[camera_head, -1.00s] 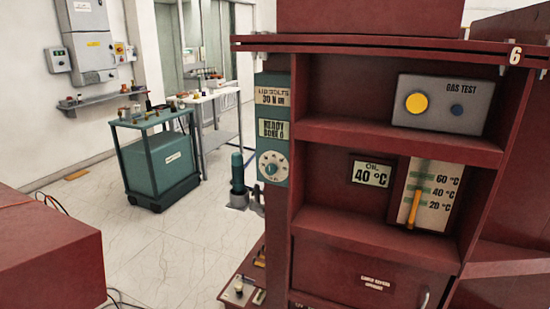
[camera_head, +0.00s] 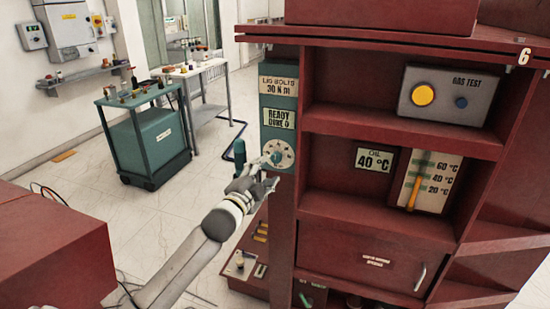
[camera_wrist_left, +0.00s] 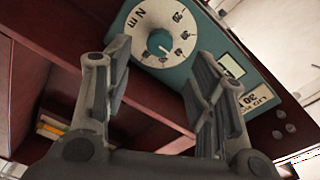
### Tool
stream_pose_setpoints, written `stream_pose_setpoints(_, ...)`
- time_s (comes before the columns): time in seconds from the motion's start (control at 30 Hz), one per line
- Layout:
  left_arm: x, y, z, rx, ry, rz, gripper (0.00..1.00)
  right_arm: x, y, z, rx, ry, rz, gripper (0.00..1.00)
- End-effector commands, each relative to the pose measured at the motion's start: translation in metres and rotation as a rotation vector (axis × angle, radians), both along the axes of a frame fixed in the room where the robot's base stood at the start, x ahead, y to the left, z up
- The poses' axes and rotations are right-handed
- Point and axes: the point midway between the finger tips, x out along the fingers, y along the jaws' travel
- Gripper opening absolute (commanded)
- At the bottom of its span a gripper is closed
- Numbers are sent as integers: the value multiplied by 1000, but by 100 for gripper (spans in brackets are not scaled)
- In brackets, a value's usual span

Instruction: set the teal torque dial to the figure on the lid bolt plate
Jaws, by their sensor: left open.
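The teal torque dial panel (camera_head: 279,130) hangs on the left side of the red transformer cabinet. Its round white dial (camera_head: 278,155) has a teal knob in the middle; in the left wrist view the dial (camera_wrist_left: 160,33) shows "N m" and a ring of figures. The lid bolt plate (camera_head: 279,86) above reads "LID BOLTS 30 N m". A display (camera_head: 279,118) below it begins with "READY". My left gripper (camera_head: 270,176) is just below the dial. In the left wrist view its fingers (camera_wrist_left: 162,92) are apart and empty, short of the dial. My right gripper is not in view.
The oil display (camera_head: 375,159) reads 40 °C beside a thermometer scale (camera_head: 428,182). A gas test box (camera_head: 449,95) sits above. A teal cart (camera_head: 152,146) and a white table (camera_head: 203,70) stand at the left back. Floor between is clear.

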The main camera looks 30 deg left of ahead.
Motion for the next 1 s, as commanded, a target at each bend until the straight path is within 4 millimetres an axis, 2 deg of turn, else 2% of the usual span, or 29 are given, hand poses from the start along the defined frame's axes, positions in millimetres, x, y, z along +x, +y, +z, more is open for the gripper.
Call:
stream_pose_setpoints(0.1,21,4,3,-1,-1,1,51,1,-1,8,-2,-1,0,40)
stream_pose_setpoints(0.3,51,8,2,-2,0,0,51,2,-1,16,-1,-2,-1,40)
stream_pose_setpoints(0.5,69,12,1,-1,0,1,51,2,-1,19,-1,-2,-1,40)
stream_pose_setpoints(0.93,76,13,-1,-1,1,0,51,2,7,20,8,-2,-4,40)
stream_pose_setpoints(1.0,76,13,-1,-1,1,0,44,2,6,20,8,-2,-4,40)
